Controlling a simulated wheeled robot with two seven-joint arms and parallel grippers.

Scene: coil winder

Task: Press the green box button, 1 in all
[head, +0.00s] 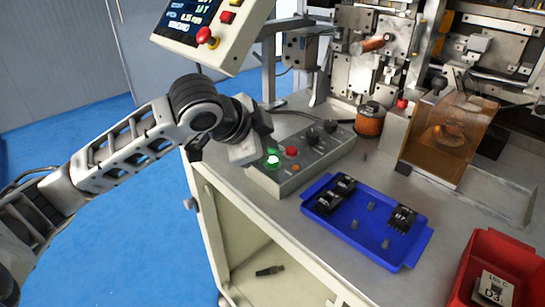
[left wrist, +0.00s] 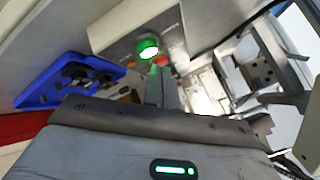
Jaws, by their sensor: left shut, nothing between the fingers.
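The grey control box (head: 315,155) stands on the bench near its left edge. Its green button (head: 272,160) is lit, at the box's near left end, with a red button (head: 291,152) beside it. My left gripper (head: 262,160) is shut and empty, close beside the green button; whether it touches the button I cannot tell. In the left wrist view the green button (left wrist: 148,47) glows just beyond the fingers (left wrist: 160,85). My right gripper is not in view.
A blue tray (head: 405,258) with black parts lies right of the box, and a red bin (head: 470,262) stands at the lower right. A copper spool (head: 370,122) and the winder (head: 450,140) stand behind. A tilted screen panel (head: 232,45) hangs above.

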